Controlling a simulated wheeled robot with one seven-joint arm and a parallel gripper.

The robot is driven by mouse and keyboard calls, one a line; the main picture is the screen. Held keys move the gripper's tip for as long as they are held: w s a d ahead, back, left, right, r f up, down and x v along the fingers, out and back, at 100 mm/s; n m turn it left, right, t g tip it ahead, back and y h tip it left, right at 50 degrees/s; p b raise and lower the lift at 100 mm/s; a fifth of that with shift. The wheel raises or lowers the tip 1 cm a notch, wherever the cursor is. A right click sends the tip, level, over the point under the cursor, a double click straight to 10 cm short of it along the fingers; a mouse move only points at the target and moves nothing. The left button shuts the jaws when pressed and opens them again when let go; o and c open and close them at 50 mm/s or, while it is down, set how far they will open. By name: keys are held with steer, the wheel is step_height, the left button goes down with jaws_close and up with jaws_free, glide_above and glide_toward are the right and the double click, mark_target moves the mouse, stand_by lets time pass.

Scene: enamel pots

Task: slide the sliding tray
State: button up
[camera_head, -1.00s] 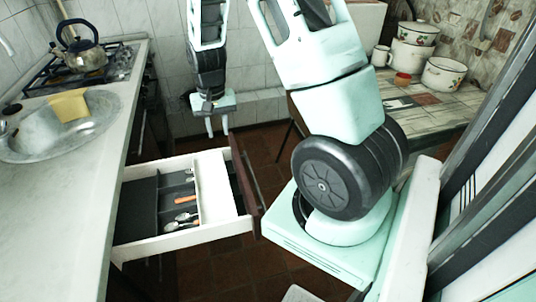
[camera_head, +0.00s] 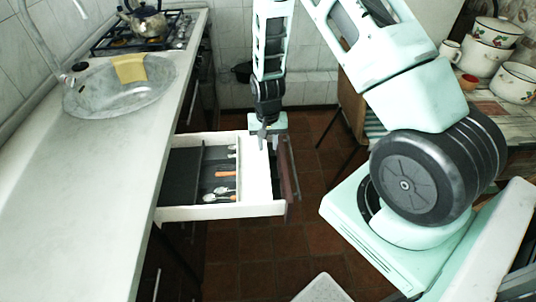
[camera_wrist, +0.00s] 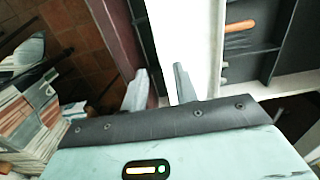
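An open drawer (camera_head: 222,212) juts from the counter, with a dark cutlery insert on its left. The sliding tray appears to be the white flat panel (camera_head: 257,178) across the drawer's right part; it also shows in the wrist view (camera_wrist: 185,30). A narrow dark gap lies between it and the brown drawer front (camera_wrist: 115,35). My gripper (camera_head: 267,139) is at the drawer's far right part.
An orange-handled utensil (camera_head: 226,174) and several spoons lie in the insert. The counter (camera_head: 100,190) with sink (camera_head: 115,95) and stove (camera_head: 125,40) runs along the left. Enamel pots (camera_head: 487,55) stand on a table at right. Tiled floor lies in front of the drawer.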

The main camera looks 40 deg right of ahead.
mark_target(253, 163)
steer(key=shift+f+p, duration=0.4)
steer(key=shift+f, duration=2.75)
jaws_close()
